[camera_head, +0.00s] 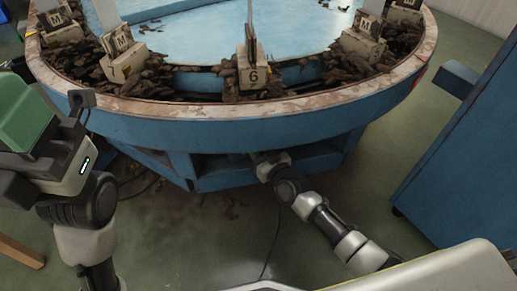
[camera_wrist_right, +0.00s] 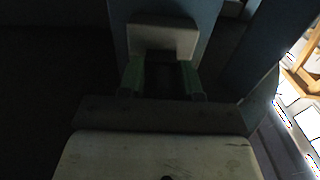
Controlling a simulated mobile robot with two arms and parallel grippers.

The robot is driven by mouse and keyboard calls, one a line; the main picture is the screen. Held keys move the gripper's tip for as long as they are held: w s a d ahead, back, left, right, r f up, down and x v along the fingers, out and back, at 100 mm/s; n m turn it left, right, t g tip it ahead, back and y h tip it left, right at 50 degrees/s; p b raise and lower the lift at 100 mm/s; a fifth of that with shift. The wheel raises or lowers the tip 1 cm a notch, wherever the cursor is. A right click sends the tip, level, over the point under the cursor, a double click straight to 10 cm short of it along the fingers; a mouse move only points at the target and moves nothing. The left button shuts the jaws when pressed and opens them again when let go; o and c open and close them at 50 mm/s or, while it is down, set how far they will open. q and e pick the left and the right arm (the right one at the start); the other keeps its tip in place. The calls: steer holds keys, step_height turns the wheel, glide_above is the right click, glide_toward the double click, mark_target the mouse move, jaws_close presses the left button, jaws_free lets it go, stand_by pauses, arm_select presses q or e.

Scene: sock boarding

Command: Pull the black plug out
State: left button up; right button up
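In the right wrist view a pale box (camera_wrist_right: 163,40), which looks like a socket, is fixed on a blue upright under the machine. My right gripper (camera_wrist_right: 162,80) is right in front of it, with its two green fingers apart on either side of a dark shape. That shape may be the black plug, but it is too dark to make out or to tell whether the fingers press on it. In the head view my right arm reaches under the round table and its fingers are hidden. My left gripper (camera_head: 28,115) is raised at the left edge, with its fingertips unclear.
The round blue machine (camera_head: 225,128) carries several numbered stations with dark socks around its rim. A dark cable (camera_head: 274,235) runs across the floor below it. A blue cabinet (camera_head: 455,150) stands at the right. Open floor lies between machine and cabinet.

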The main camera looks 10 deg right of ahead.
steer(key=shift+w+a, duration=0.2)
steer(key=shift+w, duration=0.3)
steer(key=shift+s, duration=0.1)
steer(key=shift+d, duration=0.1)
steer(key=c, duration=0.3)
steer(key=o, duration=0.5)
steer(key=shift+c, duration=0.2)
steer(key=shift+s, duration=0.15)
